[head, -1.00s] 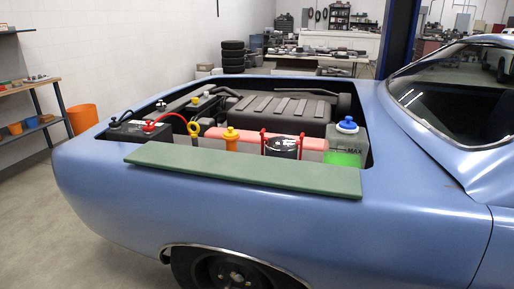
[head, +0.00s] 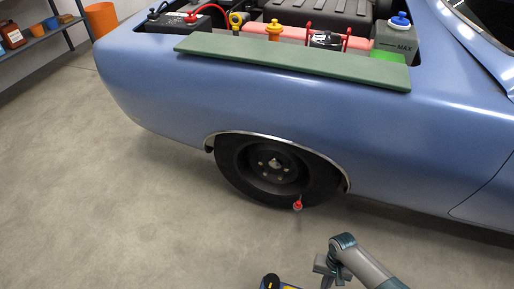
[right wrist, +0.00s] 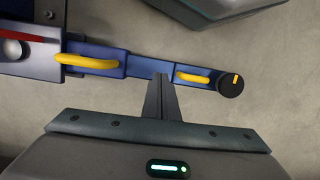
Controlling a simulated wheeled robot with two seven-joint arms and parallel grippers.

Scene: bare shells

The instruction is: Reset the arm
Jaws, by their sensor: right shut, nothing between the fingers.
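My right arm enters the head view at the bottom right, with its teal wrist bent downward. My right gripper (head: 325,270) is low over the floor in front of the car's wheel. In the right wrist view the gripper (right wrist: 160,80) shows its two fingers pressed together, with nothing between them. The fingertips appear beside a blue bar (right wrist: 140,67) with yellow handles and a black round knob (right wrist: 231,83); I cannot tell whether they touch it. My left gripper is not in view.
A blue car (head: 400,130) stands ahead, its wheel (head: 270,170) facing me. A green mat (head: 290,60) lies along its fender below the open engine bay. A small red-topped thing (head: 297,204) is at the tyre. The concrete floor (head: 120,210) is clear at left.

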